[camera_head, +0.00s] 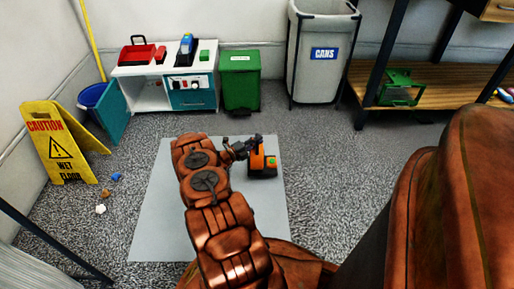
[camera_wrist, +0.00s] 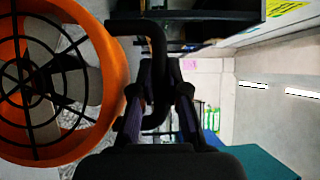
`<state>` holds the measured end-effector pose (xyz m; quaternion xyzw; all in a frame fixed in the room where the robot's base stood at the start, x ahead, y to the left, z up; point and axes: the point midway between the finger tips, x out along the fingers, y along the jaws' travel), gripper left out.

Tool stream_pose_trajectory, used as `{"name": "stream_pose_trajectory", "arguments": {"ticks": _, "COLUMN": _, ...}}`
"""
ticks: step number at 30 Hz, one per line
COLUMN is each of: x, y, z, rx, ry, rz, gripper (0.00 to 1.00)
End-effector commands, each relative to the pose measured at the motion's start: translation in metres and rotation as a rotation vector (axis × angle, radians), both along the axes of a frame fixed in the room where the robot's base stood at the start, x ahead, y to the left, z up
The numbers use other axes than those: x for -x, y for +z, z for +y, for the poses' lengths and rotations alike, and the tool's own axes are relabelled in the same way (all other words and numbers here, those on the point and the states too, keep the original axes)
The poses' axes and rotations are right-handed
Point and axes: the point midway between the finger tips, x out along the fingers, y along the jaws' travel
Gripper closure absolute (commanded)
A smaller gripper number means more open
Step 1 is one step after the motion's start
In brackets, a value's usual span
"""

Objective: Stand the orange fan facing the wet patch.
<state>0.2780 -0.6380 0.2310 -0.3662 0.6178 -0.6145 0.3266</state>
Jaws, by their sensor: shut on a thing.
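The orange fan (camera_head: 257,160) is in my gripper (camera_head: 238,150), over the right part of a pale grey rectangle (camera_head: 160,225) on the floor. I cannot tell whether this rectangle is the wet patch or a mat. In the wrist view the fan (camera_wrist: 118,75) shows its round orange housing and black grille at the left, close to the camera. My gripper (camera_wrist: 160,105) is shut on the fan's black handle (camera_wrist: 152,45). In the head view my arm hides part of the rectangle, and the fan's facing is hard to tell.
A yellow wet floor sign (camera_head: 60,150) stands at the left, with small bits (camera_head: 100,209) beside it. A white cabinet (camera_head: 150,95), a green bin (camera_head: 240,80), a grey cans bin (camera_head: 318,60) and a wooden shelf (camera_head: 440,75) line the back.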

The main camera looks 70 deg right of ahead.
Motion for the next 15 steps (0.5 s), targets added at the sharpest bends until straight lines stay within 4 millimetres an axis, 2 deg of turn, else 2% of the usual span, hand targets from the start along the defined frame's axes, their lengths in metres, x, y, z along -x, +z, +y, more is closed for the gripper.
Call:
{"name": "stream_pose_trajectory", "arguments": {"ticks": 9, "x": 0.000, "y": -0.034, "z": 0.000, "rx": 0.000, "ry": 0.001, "rz": 0.000, "gripper": 1.00}}
{"name": "stream_pose_trajectory", "arguments": {"ticks": 15, "x": 0.000, "y": -0.033, "z": 0.000, "rx": -0.001, "ry": 0.000, "rz": -0.001, "gripper": 1.00}}
